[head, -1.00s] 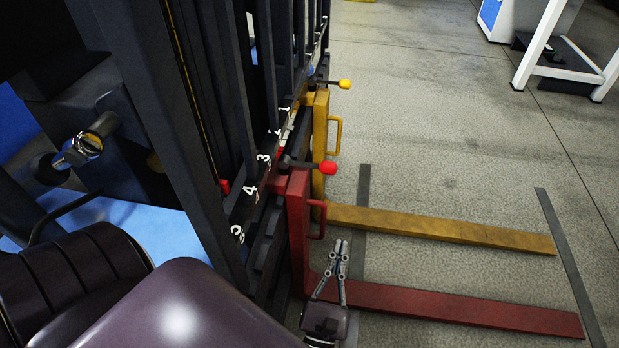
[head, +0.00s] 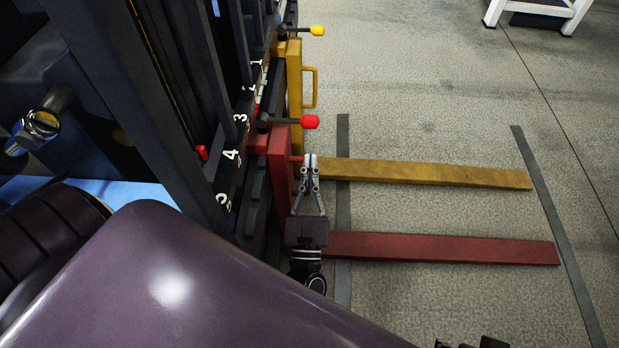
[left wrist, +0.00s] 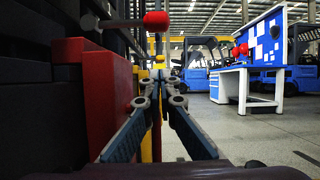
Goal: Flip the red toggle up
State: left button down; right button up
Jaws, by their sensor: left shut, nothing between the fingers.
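The red toggle (head: 310,122) is a red knob on a dark lever sticking out to the right from the top of the red fork's upright (head: 282,165). In the left wrist view the red toggle (left wrist: 156,21) shows above and just left of the fingertips. My left gripper (head: 310,160) is shut and empty. It stands beside the red upright, below the toggle in the picture and apart from it. Its tips overlap the red handle in the head view, and I cannot tell whether they touch it.
The yellow fork (head: 430,174) and its yellow toggle (head: 317,31) lie beyond the red one. The red fork tine (head: 440,248) runs right, low over the floor. Numbers mark the dark rail on the left. A blue workbench (left wrist: 243,85) stands far off. Open floor lies right.

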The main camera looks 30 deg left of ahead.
aim_at(289, 121)
pick_arm(q)
notch_tip(289, 121, up, 6)
jog(key=w+a+p, duration=0.1)
jog(key=w, duration=0.1)
jog(key=shift+w+a+f, duration=0.2)
jog(key=shift+w+f, duration=0.05)
pick_arm(e)
jog(key=shift+w+r, duration=0.1)
jog(key=shift+r, duration=0.15)
pick_arm(q)
jog(key=shift+d+r, duration=0.1)
